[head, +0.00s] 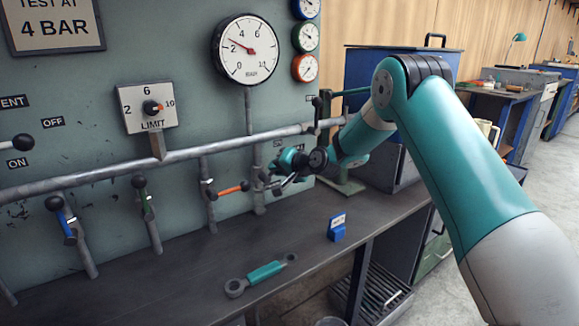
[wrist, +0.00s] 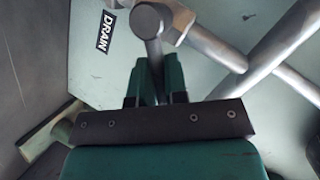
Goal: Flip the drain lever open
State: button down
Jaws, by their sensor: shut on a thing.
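My gripper (head: 279,184) is at the right end of the pipe panel, and my arm reaches in from the right. In the wrist view my gripper (wrist: 154,75) has its two dark green fingers shut on a grey lever with a rounded end, the drain lever (wrist: 151,22). The lever's end sticks out beyond the fingers. A black label (wrist: 105,32) that seems to read DRAIN is on the panel beside it. In the head view my gripper mostly hides this lever, so its angle is hard to tell there.
A long grey pipe (head: 180,155) runs along the panel. Levers with orange (head: 232,189), green (head: 146,203) and blue (head: 66,222) handles hang left of my gripper.

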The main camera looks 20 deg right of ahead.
dwell(0.4)
jog(key=c, duration=1.2)
grip_release()
jog(key=shift+o, duration=0.2)
jog(key=shift+d, duration=0.1)
